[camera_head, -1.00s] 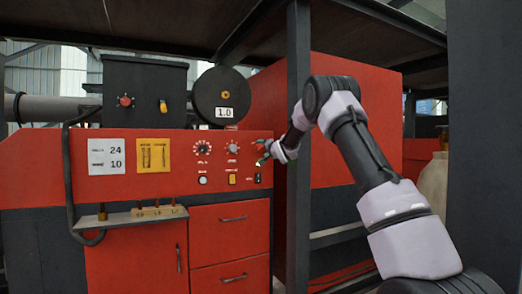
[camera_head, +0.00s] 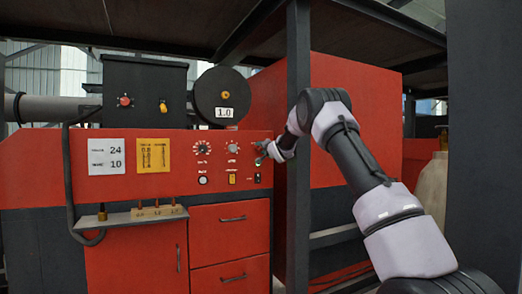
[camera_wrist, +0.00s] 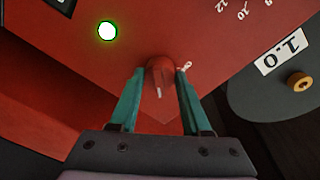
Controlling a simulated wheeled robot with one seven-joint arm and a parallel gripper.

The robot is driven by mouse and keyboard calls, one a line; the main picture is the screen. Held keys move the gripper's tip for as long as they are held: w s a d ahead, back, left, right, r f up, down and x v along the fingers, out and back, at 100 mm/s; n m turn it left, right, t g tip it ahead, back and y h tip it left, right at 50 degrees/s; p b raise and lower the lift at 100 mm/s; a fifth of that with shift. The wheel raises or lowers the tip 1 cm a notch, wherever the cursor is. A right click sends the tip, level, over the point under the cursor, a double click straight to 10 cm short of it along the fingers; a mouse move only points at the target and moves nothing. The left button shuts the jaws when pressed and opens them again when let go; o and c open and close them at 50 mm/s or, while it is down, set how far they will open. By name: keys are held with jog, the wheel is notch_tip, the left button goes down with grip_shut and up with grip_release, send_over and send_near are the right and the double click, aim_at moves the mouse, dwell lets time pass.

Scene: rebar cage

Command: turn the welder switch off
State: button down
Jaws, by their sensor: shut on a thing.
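The welder switch is a red rotary knob (camera_wrist: 160,77) with a pale pointer line, on the red panel in the wrist view. My gripper (camera_wrist: 160,70) has its teal fingers on both sides of the knob and is shut on it. In the head view my gripper (camera_head: 261,153) is at the right end of the welder's control panel (camera_head: 215,182) and hides the knob. A lit green lamp (camera_wrist: 107,31) shows on the panel, up and left of the knob in the wrist view.
Two dials (camera_head: 202,144) (camera_head: 232,145) sit left of my gripper. A dark reel marked 1.0 (camera_head: 221,92) is above the panel. A dark upright post (camera_head: 298,200) stands close beside my arm. A shelf (camera_head: 120,218) juts out at lower left.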

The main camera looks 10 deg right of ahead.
jog(key=n, duration=0.4)
jog(key=shift+n, duration=0.4)
jog(key=n, duration=0.5)
jog(key=shift+f+t+y, duration=0.1)
jog(key=shift+t+y, duration=0.2)
jog(key=shift+y, duration=0.1)
jog(key=n, duration=0.4)
jog(key=shift+n+y, duration=0.3)
jog(key=shift+n, duration=0.1)
jog(key=shift+d+n+y, duration=0.1)
jog(key=shift+n+y, duration=0.3)
jog(key=shift+n, duration=1.8)
jog(key=shift+c, duration=1.8)
grip_release()
